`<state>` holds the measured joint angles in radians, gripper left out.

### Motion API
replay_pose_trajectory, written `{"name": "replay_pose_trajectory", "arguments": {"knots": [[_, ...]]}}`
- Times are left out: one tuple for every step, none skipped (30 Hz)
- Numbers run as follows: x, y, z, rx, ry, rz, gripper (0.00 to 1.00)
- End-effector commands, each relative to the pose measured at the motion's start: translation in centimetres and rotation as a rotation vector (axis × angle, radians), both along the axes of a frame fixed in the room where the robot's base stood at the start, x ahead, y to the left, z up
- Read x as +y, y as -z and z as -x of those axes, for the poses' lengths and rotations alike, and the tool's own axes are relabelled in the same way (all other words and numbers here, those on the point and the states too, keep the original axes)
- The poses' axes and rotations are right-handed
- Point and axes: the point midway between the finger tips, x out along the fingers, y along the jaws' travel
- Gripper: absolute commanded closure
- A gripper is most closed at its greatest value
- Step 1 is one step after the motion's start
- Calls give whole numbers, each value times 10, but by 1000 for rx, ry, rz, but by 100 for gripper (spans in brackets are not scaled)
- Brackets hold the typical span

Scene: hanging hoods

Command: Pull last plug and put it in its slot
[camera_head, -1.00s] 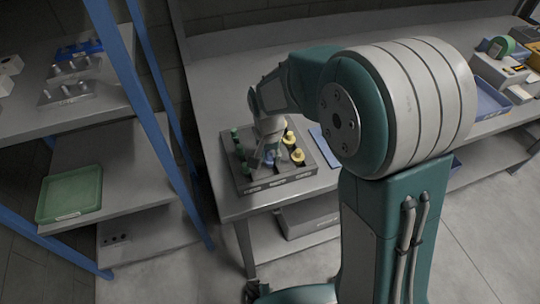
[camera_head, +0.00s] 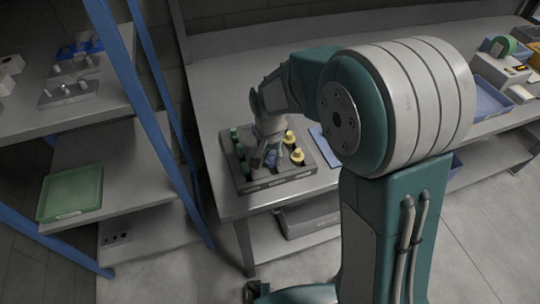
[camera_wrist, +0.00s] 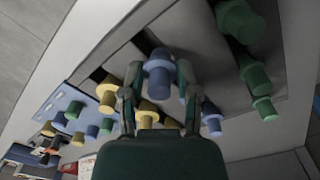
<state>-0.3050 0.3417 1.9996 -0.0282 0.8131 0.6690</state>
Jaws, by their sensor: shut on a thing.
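A blue plug (camera_wrist: 159,76) sits between the fingertips of my gripper (camera_wrist: 158,82) in the wrist view, and my gripper is shut on it. In the head view my gripper (camera_head: 273,152) points down over the dark plug tray (camera_head: 277,181) on the bench, with blue showing between its fingers. Green plugs (camera_head: 241,150) stand along the tray's left side and yellow plugs (camera_head: 297,156) along its right. In the wrist view, green plugs (camera_wrist: 256,76) are right of my gripper, and yellow plugs (camera_wrist: 107,93) are left. Another blue plug (camera_wrist: 211,117) shows beside the right finger. The held plug's lower end is hidden.
The shelf's blue post (camera_head: 165,130) stands left of the bench. A green bin (camera_head: 70,193) is on the shelf. The bench behind the tray is clear.

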Motion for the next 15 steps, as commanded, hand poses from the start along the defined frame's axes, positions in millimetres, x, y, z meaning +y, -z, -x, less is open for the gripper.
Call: {"name": "replay_pose_trajectory", "arguments": {"knots": [[0,1,0,0,0,1,84],[0,1,0,0,0,1,84],[0,1,0,0,0,1,84],[1,1,0,0,0,1,84],[1,1,0,0,0,1,84],[1,1,0,0,0,1,84],[1,1,0,0,0,1,84],[1,1,0,0,0,1,84],[1,1,0,0,0,1,45],[1,1,0,0,0,1,32],[1,1,0,0,0,1,19],[1,1,0,0,0,1,19],[1,1,0,0,0,1,19],[1,1,0,0,0,1,19],[1,1,0,0,0,1,19]]}}
